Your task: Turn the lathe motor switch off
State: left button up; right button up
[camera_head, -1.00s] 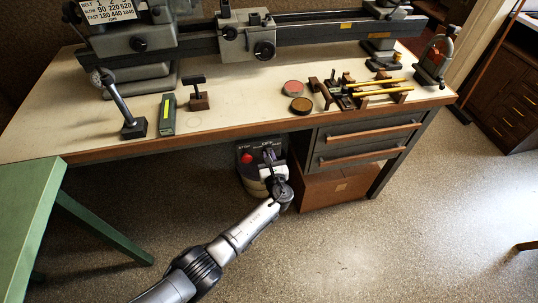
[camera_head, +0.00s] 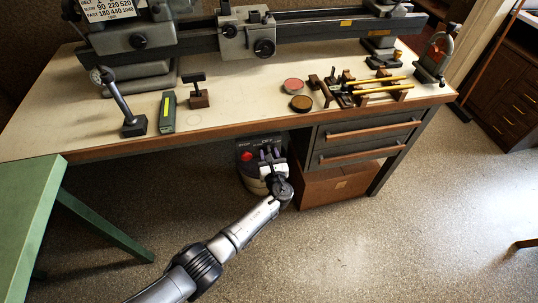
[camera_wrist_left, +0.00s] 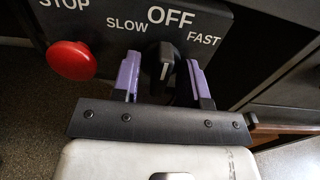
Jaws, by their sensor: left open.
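The lathe motor switch is a black rotary knob (camera_wrist_left: 158,62) with a pale pointer line, on a dark control panel (camera_head: 244,146) under the bench's front edge. White labels SLOW, OFF and FAST surround it in the left wrist view. The knob stands roughly upright below OFF, tilted slightly. My left gripper (camera_head: 268,154) is in front of the panel. In the left wrist view its purple fingers (camera_wrist_left: 163,78) are open, one on each side of the knob, with visible gaps. My right gripper is not in view.
A red STOP button (camera_wrist_left: 71,61) is left of the knob on the panel. The bench (camera_head: 240,125) overhangs the panel, with drawers (camera_head: 365,140) to the right. A brown box (camera_head: 335,186) stands below them. A green table (camera_head: 30,220) is at left; the floor in front is open.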

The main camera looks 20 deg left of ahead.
pick_arm(q)
jog(key=shift+s+d, duration=0.1)
jog(key=p+v, duration=0.5)
jog(key=v, duration=0.8)
jog(key=shift+s, duration=0.3)
